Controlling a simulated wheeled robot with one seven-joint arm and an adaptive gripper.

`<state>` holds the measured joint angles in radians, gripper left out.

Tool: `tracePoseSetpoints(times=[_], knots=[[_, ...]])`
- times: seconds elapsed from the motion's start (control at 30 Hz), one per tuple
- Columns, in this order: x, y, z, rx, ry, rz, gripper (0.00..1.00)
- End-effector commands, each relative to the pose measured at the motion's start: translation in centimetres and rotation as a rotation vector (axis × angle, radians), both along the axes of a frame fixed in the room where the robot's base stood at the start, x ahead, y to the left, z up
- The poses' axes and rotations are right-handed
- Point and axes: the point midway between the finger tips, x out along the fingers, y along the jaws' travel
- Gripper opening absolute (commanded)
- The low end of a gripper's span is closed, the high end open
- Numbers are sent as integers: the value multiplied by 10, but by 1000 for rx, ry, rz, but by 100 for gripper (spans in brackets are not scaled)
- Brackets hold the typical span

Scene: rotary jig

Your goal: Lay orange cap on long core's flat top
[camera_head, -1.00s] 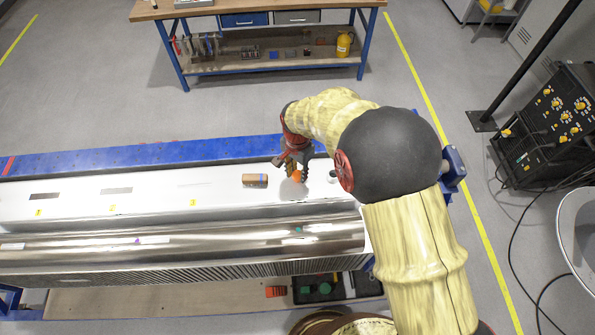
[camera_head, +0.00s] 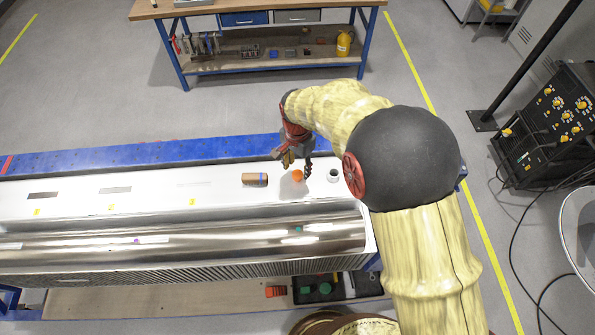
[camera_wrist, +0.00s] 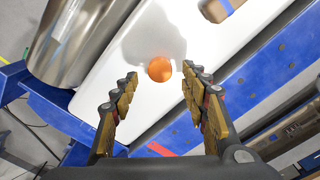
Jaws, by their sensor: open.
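The orange cap (camera_head: 297,175) rests on the white surface of the jig bench, and it also shows in the wrist view (camera_wrist: 160,68). My gripper (camera_head: 296,168) is open and empty just above the cap. In the wrist view the cap lies beyond the gap between the two fingertips (camera_wrist: 158,80), apart from both. A brown block-like piece, which looks like the long core (camera_head: 254,180), lies lengthwise left of the cap. Part of it shows at the top edge of the wrist view (camera_wrist: 220,8). Its upper face is too small to judge.
A small white ring with a dark hole (camera_head: 333,175) stands right of the cap. A shiny metal cylinder (camera_head: 180,243) runs along the bench's near side. A blue perforated rail (camera_head: 130,157) borders the far side. The white surface (camera_head: 150,205) left of the brown piece is mostly clear.

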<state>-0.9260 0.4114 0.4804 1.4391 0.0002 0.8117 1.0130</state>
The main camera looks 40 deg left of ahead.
Motion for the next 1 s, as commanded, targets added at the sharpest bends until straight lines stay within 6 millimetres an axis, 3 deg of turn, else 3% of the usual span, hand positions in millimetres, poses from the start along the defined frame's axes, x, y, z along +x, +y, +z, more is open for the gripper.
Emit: tracePoseSetpoints(times=[0.2,0.4,0.87,1.0], knots=[[1,1,45,5,-3,0,45],[1,1,76,3,-2,0,45],[2,-2,92,3,-2,-1,45],[16,-28,116,22,-19,-2,45]])
